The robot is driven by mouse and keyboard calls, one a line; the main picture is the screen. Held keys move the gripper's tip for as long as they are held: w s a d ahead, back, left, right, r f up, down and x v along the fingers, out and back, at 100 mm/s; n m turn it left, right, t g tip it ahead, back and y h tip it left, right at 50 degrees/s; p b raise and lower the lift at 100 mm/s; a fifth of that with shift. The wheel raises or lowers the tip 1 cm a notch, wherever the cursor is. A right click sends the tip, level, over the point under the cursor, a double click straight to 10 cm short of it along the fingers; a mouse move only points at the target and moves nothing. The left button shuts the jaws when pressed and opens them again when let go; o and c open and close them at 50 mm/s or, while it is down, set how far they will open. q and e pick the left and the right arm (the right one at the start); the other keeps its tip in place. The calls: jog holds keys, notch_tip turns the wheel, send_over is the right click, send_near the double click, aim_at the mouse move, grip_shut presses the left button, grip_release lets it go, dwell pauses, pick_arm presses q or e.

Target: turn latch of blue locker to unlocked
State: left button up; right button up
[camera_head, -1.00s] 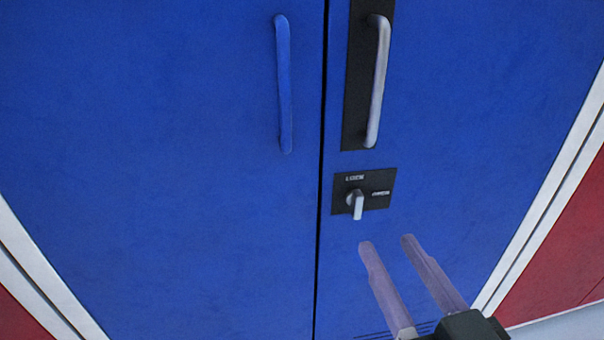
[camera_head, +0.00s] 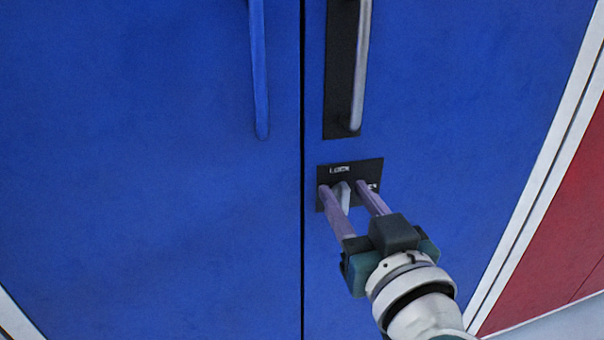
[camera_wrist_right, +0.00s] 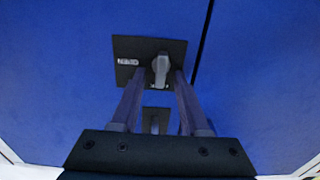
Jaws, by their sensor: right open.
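The blue locker (camera_head: 170,200) has two doors with a dark gap between them. On the right door is a black latch plate (camera_head: 325,176) with white lettering and a grey latch knob (camera_head: 343,194). My right gripper (camera_head: 341,185) is open, its two purple-grey fingers on either side of the knob. In the right wrist view the knob (camera_wrist_right: 161,68) lies between the two fingertips (camera_wrist_right: 159,72), on the plate (camera_wrist_right: 126,46). Whether either finger touches the knob I cannot tell. The fingers hide part of the plate and its lettering. My left gripper is not in view.
A silver handle (camera_head: 361,70) on a black backing stands above the latch plate. A blue handle (camera_head: 259,75) is on the left door. A white frame edge (camera_head: 545,160) and a red panel (camera_head: 560,220) lie to the right.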

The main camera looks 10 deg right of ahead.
jog(key=shift+c, duration=0.2)
grip_shut()
jog(key=shift+m, duration=0.4)
jog(key=m, duration=0.3)
jog(key=shift+d+m, duration=0.15)
jog(key=shift+m, duration=0.15)
jog(key=m, duration=0.4)
jog(key=shift+d+f+m, duration=0.2)
jog(key=shift+m, duration=0.1)
jog(key=m, duration=0.4)
jog(key=shift+d+f+m+b, duration=0.1)
jog(key=shift+f+m+b, duration=0.1)
jog(key=shift+m+b, duration=0.15)
jog(key=m+b, duration=0.1)
jog(key=m, duration=0.3)
jog(key=shift+f, duration=0.15)
jog(key=shift+m, duration=0.25)
